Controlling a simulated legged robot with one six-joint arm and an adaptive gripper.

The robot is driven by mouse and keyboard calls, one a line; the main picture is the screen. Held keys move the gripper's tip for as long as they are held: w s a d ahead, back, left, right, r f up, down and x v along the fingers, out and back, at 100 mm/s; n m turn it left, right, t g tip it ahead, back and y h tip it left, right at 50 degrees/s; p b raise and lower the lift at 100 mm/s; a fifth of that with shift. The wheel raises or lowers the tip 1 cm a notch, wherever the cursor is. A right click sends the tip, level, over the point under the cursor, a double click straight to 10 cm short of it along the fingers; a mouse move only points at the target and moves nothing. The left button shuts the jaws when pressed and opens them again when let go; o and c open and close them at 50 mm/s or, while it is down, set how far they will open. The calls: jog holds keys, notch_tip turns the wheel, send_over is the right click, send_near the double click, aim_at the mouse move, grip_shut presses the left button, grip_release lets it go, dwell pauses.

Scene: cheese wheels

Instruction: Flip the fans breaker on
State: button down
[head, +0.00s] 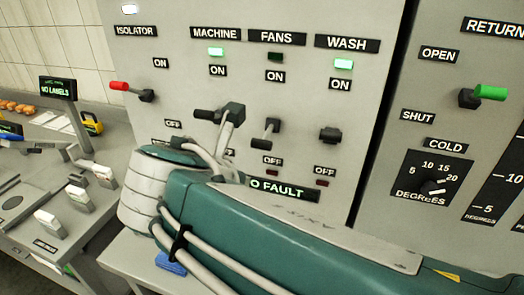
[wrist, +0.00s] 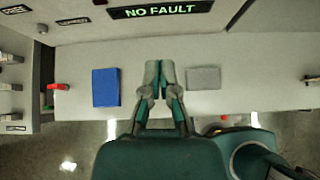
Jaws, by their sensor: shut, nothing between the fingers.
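The fans breaker (head: 266,134) is a dark lever on the grey panel, under the FANS label (head: 277,37). Its handle tilts downward, toward the OFF label. The lamp (head: 276,57) above it is dark. My gripper (head: 233,112) is just left of the fans breaker and partly covers the machine breaker (head: 205,114). I cannot tell whether it touches the panel. In the wrist view my gripper (wrist: 158,72) has its fingers together and empty, below the lit NO FAULT display (wrist: 160,10). The fans breaker is not visible in the wrist view.
The wash breaker (head: 330,135) is to the right; the machine and wash lamps glow green. The isolator (head: 130,90) has a red handle at left. A green-handled lever (head: 485,94) is on the right panel. A blue block (wrist: 105,87) and grey block (wrist: 204,78) lie on the ledge below.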

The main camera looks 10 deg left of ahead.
aim_at(266, 137)
jog(key=shift+a+r, duration=0.1)
jog(key=shift+r, duration=0.1)
jog(key=shift+w+f, duration=0.1)
jog(key=a+x, duration=0.1)
jog(key=x, duration=0.9)
jog(key=r, duration=0.2)
jog(key=w+d+r, duration=0.1)
jog(key=r, duration=0.1)
